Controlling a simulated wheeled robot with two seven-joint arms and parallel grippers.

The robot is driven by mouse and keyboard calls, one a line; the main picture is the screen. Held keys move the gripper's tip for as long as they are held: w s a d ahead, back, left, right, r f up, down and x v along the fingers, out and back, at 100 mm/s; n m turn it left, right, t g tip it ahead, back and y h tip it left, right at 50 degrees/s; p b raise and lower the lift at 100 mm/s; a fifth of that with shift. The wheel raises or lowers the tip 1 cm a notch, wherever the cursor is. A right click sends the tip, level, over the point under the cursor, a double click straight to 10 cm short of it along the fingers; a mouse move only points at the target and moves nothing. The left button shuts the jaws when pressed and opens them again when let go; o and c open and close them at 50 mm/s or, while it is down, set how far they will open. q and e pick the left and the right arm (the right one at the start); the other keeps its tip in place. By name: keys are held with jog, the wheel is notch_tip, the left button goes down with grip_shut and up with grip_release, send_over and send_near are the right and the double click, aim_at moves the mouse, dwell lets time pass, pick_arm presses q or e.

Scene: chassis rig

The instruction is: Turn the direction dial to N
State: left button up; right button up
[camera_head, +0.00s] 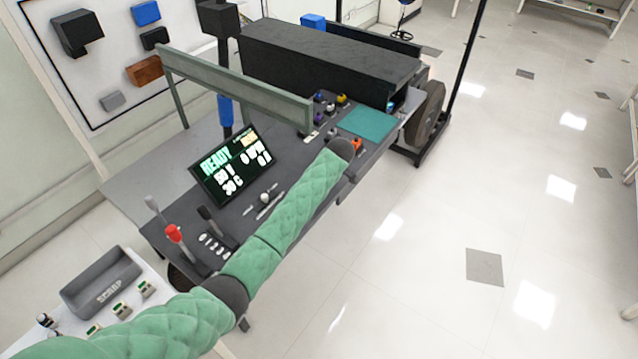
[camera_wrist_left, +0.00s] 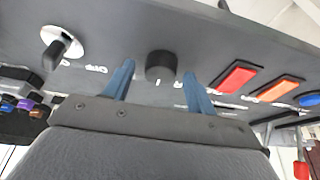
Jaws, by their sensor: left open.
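The direction dial (camera_wrist_left: 160,66) is a round black knob on the dark panel in the left wrist view. A short white mark shows at its lower edge; I cannot read which letter it points to. My left gripper (camera_wrist_left: 158,70) is open, with one blue finger on each side of the dial. Gaps show between the fingers and the knob, and I see no contact. In the head view my green-sleeved left arm reaches over the console (camera_head: 215,190), and I cannot make out the dial or the fingers there. My right gripper is not in view.
Red (camera_wrist_left: 237,76), orange (camera_wrist_left: 278,89) and blue (camera_wrist_left: 309,99) buttons sit right of the dial. A black lever on a silver plate (camera_wrist_left: 63,45) is on the left. In the head view, a READY screen (camera_head: 232,165) and a grey rail (camera_head: 235,88) stand over the console.

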pick_arm(q)
jog(key=shift+s+d+r+b, duration=0.1)
jog(key=shift+d+r+b, duration=0.15)
jog(key=shift+r+b, duration=0.15)
jog(key=b+v, duration=0.2)
jog(key=v, duration=0.4)
jog(key=shift+r, duration=0.45)
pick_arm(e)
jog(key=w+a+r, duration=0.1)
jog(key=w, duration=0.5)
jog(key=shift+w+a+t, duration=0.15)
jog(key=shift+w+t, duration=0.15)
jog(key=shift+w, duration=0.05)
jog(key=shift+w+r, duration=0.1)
